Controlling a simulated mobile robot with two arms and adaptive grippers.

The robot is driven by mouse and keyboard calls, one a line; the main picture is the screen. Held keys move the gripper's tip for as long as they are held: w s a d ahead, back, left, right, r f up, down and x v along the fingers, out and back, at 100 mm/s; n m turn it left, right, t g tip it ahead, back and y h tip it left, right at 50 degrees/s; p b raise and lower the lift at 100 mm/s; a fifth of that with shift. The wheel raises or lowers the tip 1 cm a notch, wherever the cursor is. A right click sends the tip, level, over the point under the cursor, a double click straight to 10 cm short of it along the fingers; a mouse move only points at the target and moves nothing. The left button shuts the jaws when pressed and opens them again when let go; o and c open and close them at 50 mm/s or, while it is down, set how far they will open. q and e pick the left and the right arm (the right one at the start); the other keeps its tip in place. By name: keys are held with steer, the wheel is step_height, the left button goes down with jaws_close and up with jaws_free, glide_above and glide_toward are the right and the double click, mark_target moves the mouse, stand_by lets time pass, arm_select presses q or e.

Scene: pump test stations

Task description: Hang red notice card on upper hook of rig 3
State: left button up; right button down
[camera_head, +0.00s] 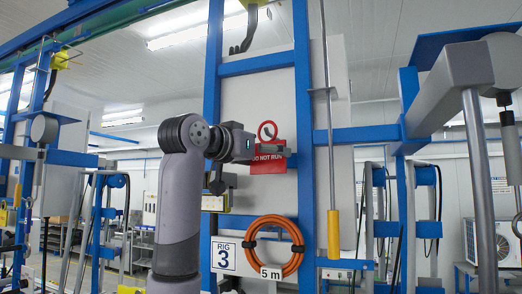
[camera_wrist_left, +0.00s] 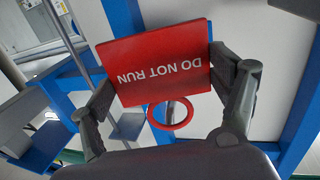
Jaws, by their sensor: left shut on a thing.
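The red notice card (camera_head: 268,162) reads "DO NOT RUN" and has a red ring (camera_head: 267,130) at its top. My left gripper (camera_head: 272,152) is shut on the card, in front of rig 3's white panel. In the left wrist view the red card (camera_wrist_left: 155,62) sits between the two fingers (camera_wrist_left: 165,75) with its text upside down, and the red ring (camera_wrist_left: 170,115) is towards the palm. I cannot make out the upper hook; the card or gripper may hide it. A rig 3 sign (camera_head: 223,255) is below. My right gripper does not show.
An orange hose coil (camera_head: 272,225) marked "5 m" hangs below the card. Blue uprights (camera_head: 304,130) and a blue crossbar (camera_head: 257,63) frame the panel. A yellow-handled rod (camera_head: 333,235) hangs to the right. Bare panel (camera_head: 257,100) shows above the ring.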

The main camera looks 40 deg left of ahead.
arm_select(q)
steer(key=shift+w+a+p, duration=0.15)
steer(key=shift+w+p, duration=0.15)
steer(key=shift+w, duration=0.4)
steer(key=shift+w+a+p, duration=0.15)
steer(key=shift+w+p, duration=0.1)
steer(key=shift+w, duration=0.4)
steer(key=shift+w+a+f, duration=0.2)
steer(key=shift+w+f, duration=0.5)
steer(key=o, duration=1.1)
steer(key=s, duration=1.2)
steer(key=shift+r, duration=0.1)
